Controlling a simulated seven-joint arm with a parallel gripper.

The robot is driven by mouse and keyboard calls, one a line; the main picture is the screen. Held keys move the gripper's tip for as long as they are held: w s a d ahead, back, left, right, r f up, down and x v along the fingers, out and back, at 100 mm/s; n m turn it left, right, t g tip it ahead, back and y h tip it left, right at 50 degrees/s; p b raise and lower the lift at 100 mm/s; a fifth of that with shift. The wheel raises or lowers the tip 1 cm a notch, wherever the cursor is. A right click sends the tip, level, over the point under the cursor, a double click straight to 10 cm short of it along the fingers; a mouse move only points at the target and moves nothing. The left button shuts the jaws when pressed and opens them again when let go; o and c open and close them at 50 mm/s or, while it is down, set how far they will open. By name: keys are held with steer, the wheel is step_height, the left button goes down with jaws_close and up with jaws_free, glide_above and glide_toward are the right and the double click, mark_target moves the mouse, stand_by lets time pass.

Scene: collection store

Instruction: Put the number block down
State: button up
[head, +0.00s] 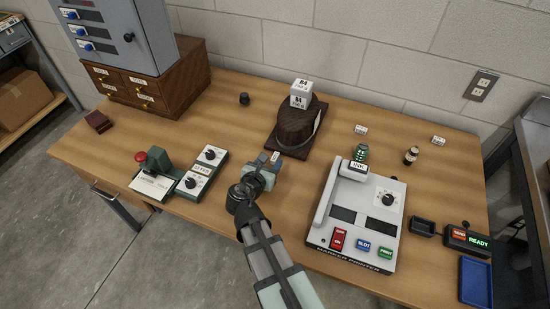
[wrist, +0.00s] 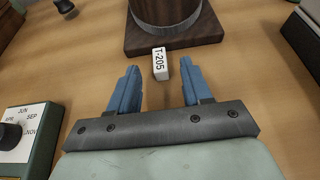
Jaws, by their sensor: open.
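A small white number block marked T-205 (wrist: 160,65) stands on the table in the wrist view, just in front of the dark wooden base (wrist: 185,36). In the head view the block (head: 275,157) is a small pale shape at the tip of my gripper (head: 268,166). My gripper (wrist: 159,85) is open in the wrist view. Its two blue fingers are apart, one to each side of the block's line, and the block sits at or just past their tips. I see clear gaps between it and both fingers.
A round dark wooden stand (head: 294,127) carries a white block marked 84 (head: 301,94). A grey label machine (head: 362,225) is at right, and green-edged dial boxes (head: 201,173) are at left. Bare wood lies between the dial boxes and the stand.

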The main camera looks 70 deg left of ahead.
mark_target(274, 158)
steer(key=x, duration=0.3)
steer(key=shift+w+a+f, duration=0.2)
steer(key=shift+a, duration=0.05)
jaws_close()
